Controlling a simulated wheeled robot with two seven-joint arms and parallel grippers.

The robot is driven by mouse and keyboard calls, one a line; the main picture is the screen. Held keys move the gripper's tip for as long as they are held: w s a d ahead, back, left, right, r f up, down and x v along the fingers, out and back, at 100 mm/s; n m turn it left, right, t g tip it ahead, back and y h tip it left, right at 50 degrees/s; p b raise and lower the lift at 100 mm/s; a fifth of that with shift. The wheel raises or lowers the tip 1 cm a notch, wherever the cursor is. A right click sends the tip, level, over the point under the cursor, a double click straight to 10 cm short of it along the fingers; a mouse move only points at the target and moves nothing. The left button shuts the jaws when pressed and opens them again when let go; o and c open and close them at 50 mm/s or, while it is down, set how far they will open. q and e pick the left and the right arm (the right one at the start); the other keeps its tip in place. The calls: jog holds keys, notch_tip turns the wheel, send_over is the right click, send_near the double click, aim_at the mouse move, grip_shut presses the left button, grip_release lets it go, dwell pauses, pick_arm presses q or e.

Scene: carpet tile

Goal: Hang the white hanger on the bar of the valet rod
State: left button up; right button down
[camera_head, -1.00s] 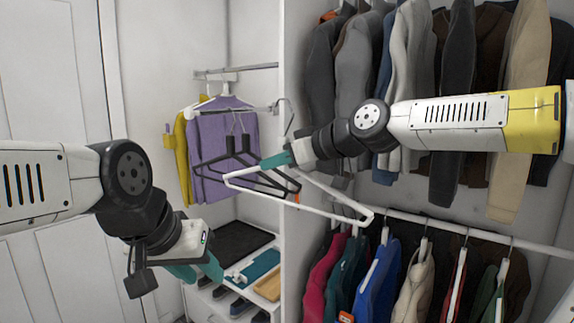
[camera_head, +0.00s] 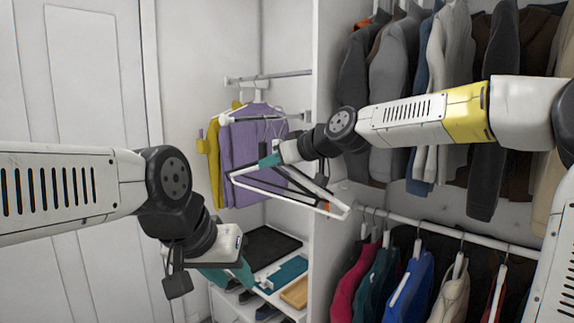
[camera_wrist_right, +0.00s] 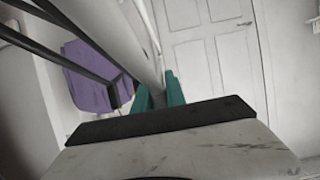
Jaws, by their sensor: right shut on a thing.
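The white hanger (camera_head: 322,208) is held tilted in my right gripper (camera_head: 268,160), in front of the hanging purple garment. In the right wrist view its pale bar (camera_wrist_right: 115,35) runs close between me and the teal fingers (camera_wrist_right: 160,95). The valet rod's bar (camera_head: 262,117) juts out from the closet wall, just above my right gripper. Whether the hanger's hook touches the bar I cannot tell.
Purple (camera_head: 245,150) and yellow (camera_head: 213,160) garments hang behind the rod. A higher rail (camera_head: 275,76) is above. A partition (camera_head: 327,70) and packed clothes stand right. A drawer unit with a black tray (camera_head: 262,246) is below. White doors are left.

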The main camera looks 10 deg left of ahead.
jog(key=w+a, duration=0.2)
jog(key=a, duration=0.1)
jog(key=w+a, duration=0.5)
jog(key=a, duration=0.1)
jog(key=shift+w+a+f, duration=0.2)
jog(key=shift+a+f, duration=0.1)
jog(key=shift+f, duration=0.75)
jog(key=c, duration=1.3)
grip_release()
jog(key=shift+d, duration=0.1)
